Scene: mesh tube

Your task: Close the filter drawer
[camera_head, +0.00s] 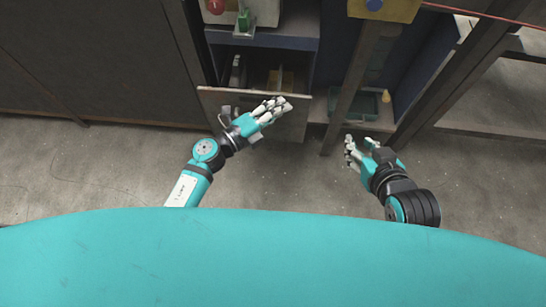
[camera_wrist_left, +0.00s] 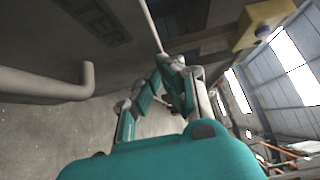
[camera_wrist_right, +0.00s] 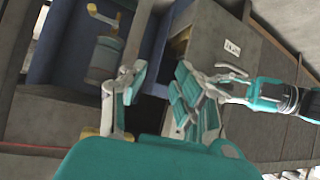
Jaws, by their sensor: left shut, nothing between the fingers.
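The drawer stands pulled out of the cabinet in the head view, its grey front panel (camera_head: 291,125) facing me. In the left wrist view a grey panel with partly visible letters "TER" (camera_wrist_left: 100,20) and a pale bent bar like a handle (camera_wrist_left: 60,84) shows close by. My left gripper (camera_head: 284,106) is shut and empty, at the drawer front and overlapping it; whether it touches is unclear. Its fingers show in the left wrist view (camera_wrist_left: 178,75). My right gripper (camera_head: 358,150) is open and empty, right of the drawer, before the neighbouring bay; its fingers show apart (camera_wrist_right: 150,90).
That bay holds a green tray (camera_head: 360,103) and a small yellow item (camera_head: 386,96). Above the drawer is a shelf with a white box (camera_head: 262,12). The concrete floor (camera_head: 110,170) in front is clear.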

